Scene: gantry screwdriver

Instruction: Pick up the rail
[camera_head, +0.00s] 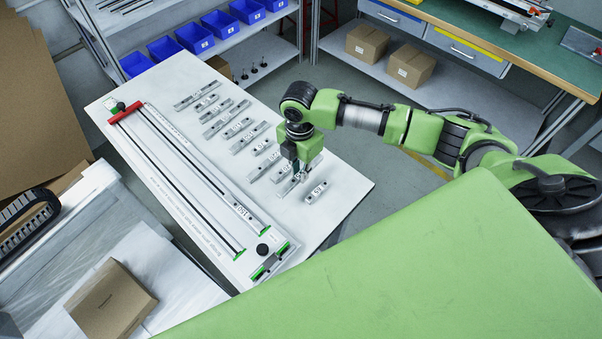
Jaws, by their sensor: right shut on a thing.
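Several short grey metal rails with white number labels lie in a slanting row on the white table (345,185). My right gripper (297,176) points down over the near end of this row. It is shut on a short rail (286,189), which the gripper partly covers; I cannot tell whether this rail is clear of the table. Another short rail (316,193) lies just right of it. My left gripper is not in view.
A long rail fixture (180,150) with a red end bar (124,112) lies along the table's left side. Blue bins (195,38) stand on a shelf behind. Cardboard boxes (410,66) sit under a green-topped bench. My green body fills the lower right.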

